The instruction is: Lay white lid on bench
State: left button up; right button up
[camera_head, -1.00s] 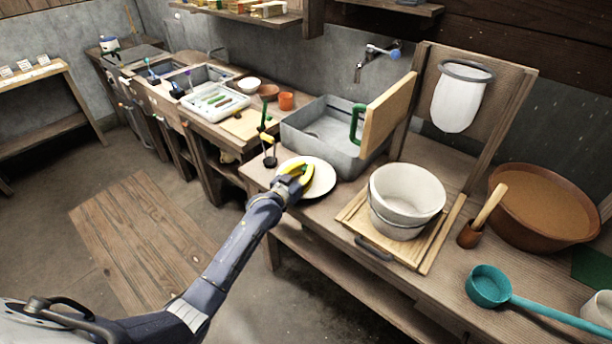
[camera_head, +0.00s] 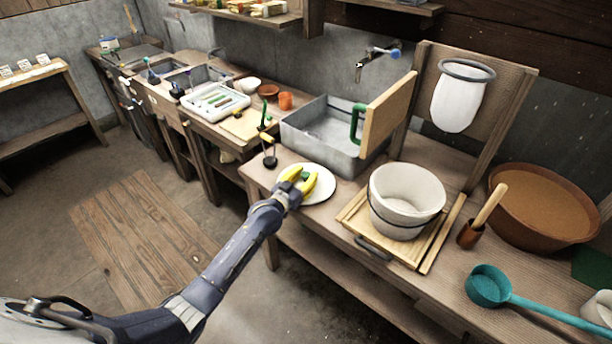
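The white lid (camera_head: 324,190) is a round, flat disc with a small green knob, over the left front part of the wooden bench (camera_head: 330,222). My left gripper (camera_head: 303,178), with yellow fingers, reaches it from the front left. Its fingers are on both sides of the green knob and look shut on it, though they hide part of the knob. The lid lies level, at or very close to the bench top; whether it touches is hard to tell. My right gripper is not in view.
A grey basin (camera_head: 326,153) stands behind the lid, and a black stand with a green-handled tool (camera_head: 269,160) is at its left. A white bucket (camera_head: 405,200) on a slatted board (camera_head: 352,215) is to the right. A teal ladle (camera_head: 490,287) and brown bowl (camera_head: 543,205) are farther right.

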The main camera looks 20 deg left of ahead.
pick_arm(q)
jog(key=shift+r, duration=0.15)
jog(key=f+v, duration=0.1)
jog(key=v, duration=1.1)
jog(key=s+a+f+g+y, duration=0.15)
jog(key=s+f, duration=0.25)
jog(key=f, duration=0.7)
jog(key=s+a+f+g+y, duration=0.1)
jog(key=s+f+g, duration=0.25)
jog(key=f, duration=0.85)
jog(key=s+f+g+y, duration=0.1)
jog(key=s+f+g, duration=0.2)
jog(key=s+f, duration=1.2)
jog(key=s+f+g, duration=0.2)
jog(key=s+f, duration=0.4)
jog(key=s, duration=0.6)
jog(key=s+d+f+g, duration=0.1)
jog(key=s+f+g, duration=0.2)
jog(key=s, duration=0.9)
jog(key=s+f+g+y, duration=0.1)
jog(key=s+f+g, duration=0.1)
jog(key=s+f, duration=0.8)
jog(key=s, duration=0.3)
jog(key=shift+d+m, duration=0.3)
jog(key=shift+m, duration=0.1)
jog(key=shift+w, duration=0.1)
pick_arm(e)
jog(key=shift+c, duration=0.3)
